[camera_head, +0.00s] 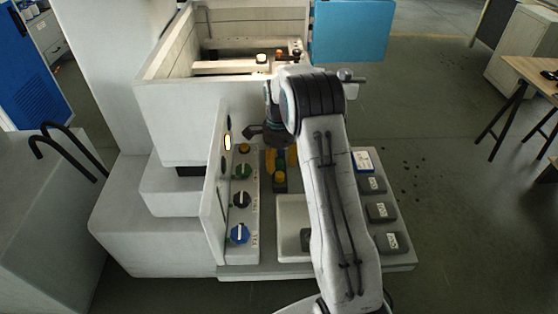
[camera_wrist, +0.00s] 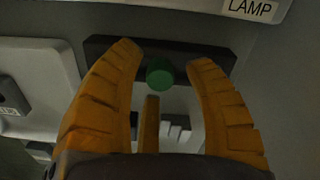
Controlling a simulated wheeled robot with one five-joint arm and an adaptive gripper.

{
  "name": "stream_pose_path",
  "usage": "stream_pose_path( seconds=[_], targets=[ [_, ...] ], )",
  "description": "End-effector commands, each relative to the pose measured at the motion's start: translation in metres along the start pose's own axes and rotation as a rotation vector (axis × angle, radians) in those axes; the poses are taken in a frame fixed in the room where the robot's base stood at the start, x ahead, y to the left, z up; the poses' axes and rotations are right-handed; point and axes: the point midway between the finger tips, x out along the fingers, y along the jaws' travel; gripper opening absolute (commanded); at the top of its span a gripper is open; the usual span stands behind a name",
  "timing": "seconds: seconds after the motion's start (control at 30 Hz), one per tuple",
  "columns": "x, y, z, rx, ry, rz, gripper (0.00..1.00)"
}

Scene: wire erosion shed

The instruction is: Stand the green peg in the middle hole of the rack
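The green peg (camera_wrist: 160,74) shows in the wrist view as a round green end between the fingers of my gripper (camera_wrist: 165,62). My gripper's yellow-orange fingers are spread, with a gap on each side of the peg. A third finger stands just below it in the picture. A dark bar (camera_wrist: 105,46), which looks like the rack, lies behind the peg. Its holes are hidden, and I cannot tell whether the peg stands in it. In the head view the yellow fingers of my gripper (camera_head: 281,158) reach down beside the control panel; the peg is not clear there.
A control panel with coloured knobs (camera_head: 240,233) stands left of my gripper. A white tray (camera_head: 292,203) lies in front, partly behind my arm. Several grey labelled blocks (camera_head: 381,211) line the right side. A large open tank (camera_head: 180,110) stands behind.

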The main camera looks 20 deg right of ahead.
Motion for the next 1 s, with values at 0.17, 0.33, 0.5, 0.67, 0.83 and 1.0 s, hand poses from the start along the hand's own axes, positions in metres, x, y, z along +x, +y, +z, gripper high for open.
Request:
stream_pose_path(
  seconds=[0.17, 0.33, 0.5, 0.67, 0.83, 1.0],
  targets=[
    [0.000, 0.000, 0.000, 0.000, 0.000, 0.000, 0.49],
    [-0.005, -0.001, 0.000, 0.000, 0.000, -0.002, 0.49],
    [-0.025, -0.001, 0.000, 0.000, 0.001, -0.004, 0.49],
    [-0.052, -0.001, 0.000, 0.000, 0.001, -0.005, 0.49],
    [-0.080, -0.001, 0.000, 0.000, 0.001, -0.004, 0.49],
    [-0.102, -0.001, 0.000, 0.000, 0.001, -0.003, 0.49]
  ],
)
